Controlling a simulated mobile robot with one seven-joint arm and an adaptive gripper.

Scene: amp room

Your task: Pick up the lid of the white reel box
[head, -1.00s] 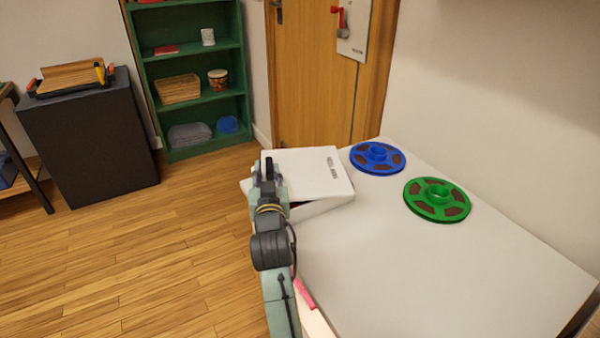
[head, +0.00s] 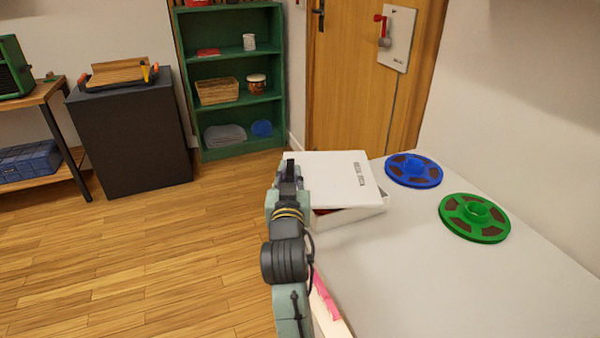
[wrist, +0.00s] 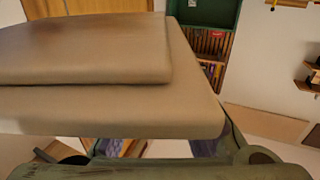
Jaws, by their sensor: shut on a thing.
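The white lid (head: 335,172) with small dark print on top is in my gripper (head: 287,170), held by its left edge in the head view. It sits raised and shifted off the white reel box (head: 352,214), which stands on the pale table. A gap under the lid shows something dark red in the box. In the wrist view the underside or face of the lid (wrist: 80,110) fills much of the picture, and parts of my gripper show along the bottom. My fingertips are partly hidden by my arm and the lid.
A blue reel (head: 414,170) and a green reel (head: 474,217) lie on the white table (head: 430,280) right of the box. A pink item (head: 325,298) lies by my arm. A green shelf (head: 230,85), black cabinet (head: 130,140) and wooden door (head: 350,80) stand behind. The floor at left is clear.

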